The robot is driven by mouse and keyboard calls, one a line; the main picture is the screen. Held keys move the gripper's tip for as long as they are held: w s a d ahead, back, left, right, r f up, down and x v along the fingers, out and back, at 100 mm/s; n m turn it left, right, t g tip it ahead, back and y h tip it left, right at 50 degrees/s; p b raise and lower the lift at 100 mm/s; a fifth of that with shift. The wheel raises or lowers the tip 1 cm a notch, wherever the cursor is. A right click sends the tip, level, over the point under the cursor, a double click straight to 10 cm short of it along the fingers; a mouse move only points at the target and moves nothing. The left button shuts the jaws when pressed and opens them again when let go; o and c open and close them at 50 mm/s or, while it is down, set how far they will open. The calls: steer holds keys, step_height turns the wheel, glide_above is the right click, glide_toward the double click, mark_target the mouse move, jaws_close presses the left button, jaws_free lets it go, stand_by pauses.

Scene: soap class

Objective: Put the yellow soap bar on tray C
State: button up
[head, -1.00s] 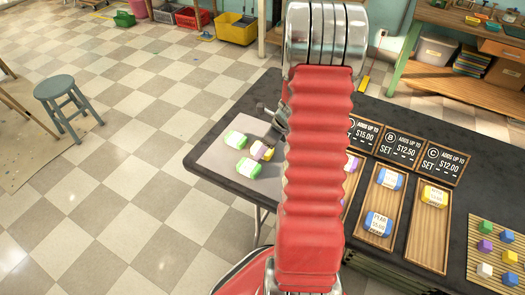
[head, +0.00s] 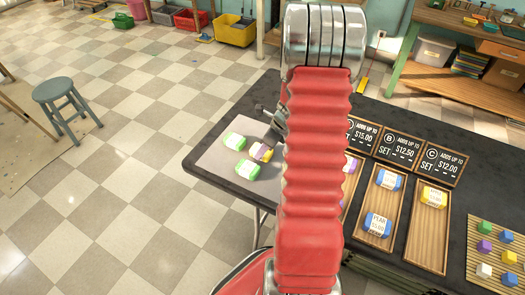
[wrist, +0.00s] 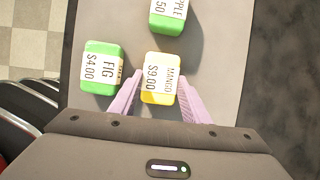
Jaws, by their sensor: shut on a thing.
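The yellow soap bar (wrist: 160,78), labelled MANGO $9.00, lies on the grey mat between the two pink fingers of my gripper (wrist: 158,98). The fingers are shut on its sides. In the head view the bar (head: 263,153) shows between two green bars, partly covered by my gripper (head: 268,150). Whether it is lifted off the mat cannot be told. Tray C (head: 427,240) is a long wooden tray on the right, below the sign C. Another yellow bar (head: 433,196) lies near its far end; its near part is bare.
A green FIG bar (wrist: 102,68) lies left of the held bar, and another green bar (wrist: 168,15) lies beyond it. Tray B (head: 375,205) holds two blue bars. A slatted mat (head: 495,243) with coloured cubes lies right of tray C. Upright signs (head: 440,163) stand behind the trays.

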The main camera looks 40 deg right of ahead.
steer(key=shift+r, duration=0.1)
step_height(320, 180, up, 10)
stand_by(0.5)
stand_by(0.4)
steer(key=w+a+r+n+g, duration=0.1)
steer(key=w+a+n+g, duration=0.2)
steer(key=a+n, duration=0.7)
steer(key=w+a+n+g+h, duration=0.1)
steer(key=w+a+n+g, duration=0.2)
steer(key=a+n, duration=0.8)
steer(key=w+a+r+n+g, duration=0.1)
steer(key=w+a+n, duration=0.4)
steer(key=a+n, duration=0.6)
steer(key=shift+w+r+g+h, duration=0.2)
steer(key=shift+r+g+h, duration=0.1)
steer(key=shift+g, duration=0.6)
